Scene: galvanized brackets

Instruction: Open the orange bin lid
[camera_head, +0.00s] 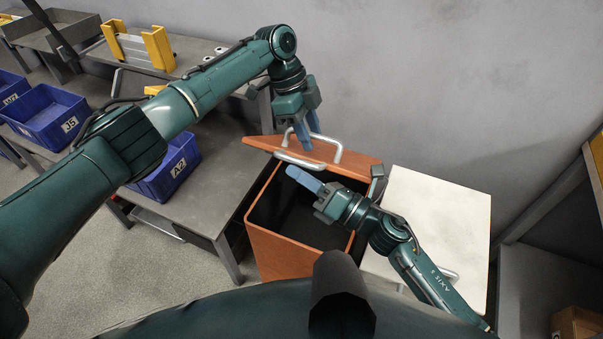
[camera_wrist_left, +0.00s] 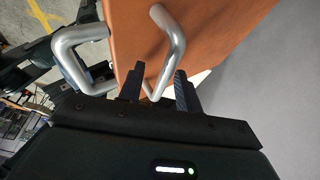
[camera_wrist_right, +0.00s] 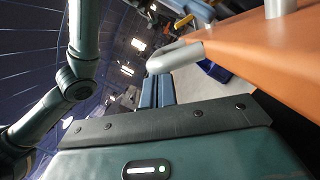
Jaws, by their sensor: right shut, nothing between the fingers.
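The orange bin (camera_head: 285,258) stands in front of me with its dark inside showing. Its orange lid (camera_head: 350,166) is raised at the back, seen nearly edge-on, with silver handles on it. My left gripper (camera_head: 304,136) is above the lid, its fingers apart; in the left wrist view a silver handle (camera_wrist_left: 177,40) runs down between the fingers, with no clear grip on it. My right gripper (camera_head: 296,175) is shut and empty over the bin opening, its fingertips close to the lower silver handle (camera_head: 300,161). That handle also shows in the right wrist view (camera_wrist_right: 176,58); contact is unclear.
A white-topped bin (camera_head: 440,210) stands close on the right, under my right arm. A grey workbench (camera_head: 218,160) with blue bins, one labelled A2 (camera_head: 172,170), is on the left. A grey wall (camera_head: 430,80) is behind.

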